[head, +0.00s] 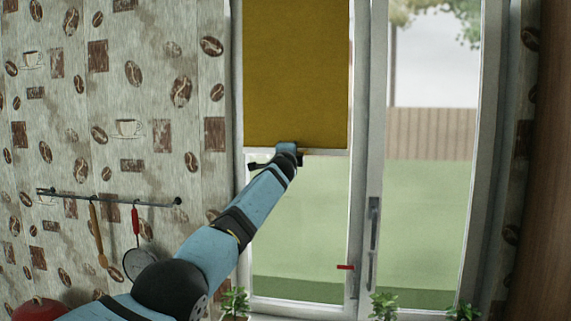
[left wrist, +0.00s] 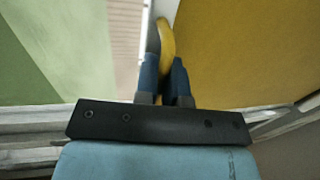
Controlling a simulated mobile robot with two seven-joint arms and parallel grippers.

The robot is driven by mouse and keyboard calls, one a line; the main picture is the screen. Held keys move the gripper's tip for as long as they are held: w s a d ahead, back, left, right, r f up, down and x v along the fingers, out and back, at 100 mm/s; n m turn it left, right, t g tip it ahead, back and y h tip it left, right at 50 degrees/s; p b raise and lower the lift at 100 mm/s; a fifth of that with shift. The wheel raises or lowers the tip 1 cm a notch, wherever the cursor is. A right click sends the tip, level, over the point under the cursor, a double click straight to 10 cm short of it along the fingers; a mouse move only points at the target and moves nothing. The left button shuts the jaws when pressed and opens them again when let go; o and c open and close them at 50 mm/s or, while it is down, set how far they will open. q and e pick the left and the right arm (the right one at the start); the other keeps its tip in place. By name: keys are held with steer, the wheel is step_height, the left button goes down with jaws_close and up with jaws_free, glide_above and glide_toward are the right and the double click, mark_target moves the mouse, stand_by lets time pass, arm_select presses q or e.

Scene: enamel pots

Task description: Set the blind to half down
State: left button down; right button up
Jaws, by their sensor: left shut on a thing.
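The mustard-yellow blind (head: 295,75) hangs over the upper part of the left window pane, with a pale bar (head: 328,152) along its lower edge. Below it the pane is uncovered. My left gripper (head: 287,150) is at the middle of this lower edge, and my arm hides part of the pane below. In the left wrist view the blind (left wrist: 240,50) fills the right side, and my left gripper (left wrist: 166,62) is shut on a small yellow part (left wrist: 166,38) at the blind's edge. The fingers hide most of the grip. My right gripper is not in view.
A red mark (head: 345,267) sits on the window frame low on the right of the pane. A window handle (head: 374,222) is to its right. Potted plants (head: 235,302) stand along the sill. A utensil rail (head: 110,199) hangs on the left wall.

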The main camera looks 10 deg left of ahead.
arm_select(q)
steer(key=shift+r, duration=0.25)
steer(key=c, duration=1.2)
jaws_free()
steer(key=shift+c, duration=0.2)
steer(key=shift+f, duration=0.1)
steer(key=s+f+b, duration=0.2)
steer(key=s+b, duration=0.1)
steer(key=s, duration=1)
steer(key=shift+s+a+f, duration=0.15)
steer(key=shift+s+a, duration=0.05)
steer(key=shift+s, duration=0.05)
